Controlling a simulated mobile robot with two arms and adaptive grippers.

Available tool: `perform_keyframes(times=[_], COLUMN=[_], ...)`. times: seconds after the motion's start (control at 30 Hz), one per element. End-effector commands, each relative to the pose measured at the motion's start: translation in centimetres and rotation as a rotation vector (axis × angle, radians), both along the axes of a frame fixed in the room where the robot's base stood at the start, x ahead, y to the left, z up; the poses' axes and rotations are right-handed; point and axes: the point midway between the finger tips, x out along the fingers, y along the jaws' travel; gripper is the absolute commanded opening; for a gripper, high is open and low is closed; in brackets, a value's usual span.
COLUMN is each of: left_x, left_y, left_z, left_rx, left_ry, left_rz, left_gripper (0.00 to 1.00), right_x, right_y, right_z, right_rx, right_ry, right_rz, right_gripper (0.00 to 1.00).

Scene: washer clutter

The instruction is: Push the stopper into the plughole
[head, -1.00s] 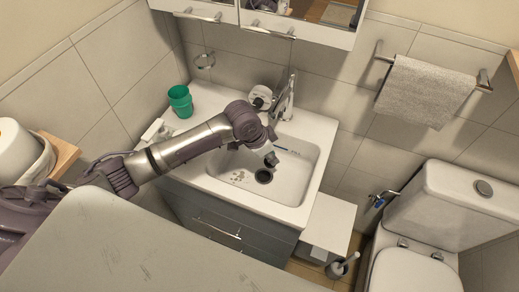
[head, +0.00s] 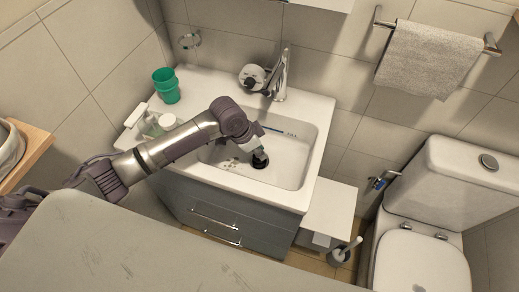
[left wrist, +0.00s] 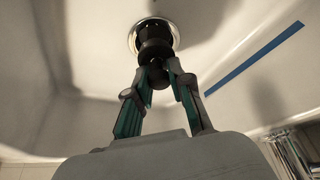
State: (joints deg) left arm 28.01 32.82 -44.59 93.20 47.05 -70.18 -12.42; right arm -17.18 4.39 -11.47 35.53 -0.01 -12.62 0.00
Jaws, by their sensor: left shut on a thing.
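The black stopper (left wrist: 155,47) is a stepped round plug with a knob, seen in the left wrist view. My left gripper (left wrist: 159,76) is shut on its knob, with green-lined fingers on either side. The stopper's far end overlaps the dark plughole, which has a bright metal ring (left wrist: 133,39). I cannot tell how deep it sits. In the head view my left gripper (head: 259,154) points down into the white basin (head: 290,173), right at the plughole, and hides most of the stopper. My right gripper is not in view.
A tap (head: 281,77) stands behind the basin, beside a round grey-white item (head: 252,77). A green cup (head: 166,86) and small bottles are on the counter's left. A blue strip (left wrist: 254,58) marks the basin wall. A toilet (head: 425,225) is at the right.

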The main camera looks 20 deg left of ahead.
Motion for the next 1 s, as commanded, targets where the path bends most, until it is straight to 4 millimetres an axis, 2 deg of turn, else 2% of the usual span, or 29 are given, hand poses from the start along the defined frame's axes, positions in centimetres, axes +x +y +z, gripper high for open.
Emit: perform_keyframes(times=[0.57, 1.0], left_x=[0.04, 0.04], left_y=[0.02, -0.03], left_z=[0.04, 0.09], left_rx=[0.001, -0.001], left_ry=[-0.001, -0.001], left_rz=[0.000, 0.000], left_gripper=[0.00, 0.00], right_x=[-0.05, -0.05], right_y=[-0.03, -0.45], right_z=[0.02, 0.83], right_rx=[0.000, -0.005], right_ry=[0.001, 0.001], right_rz=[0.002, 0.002], right_gripper=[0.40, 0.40])
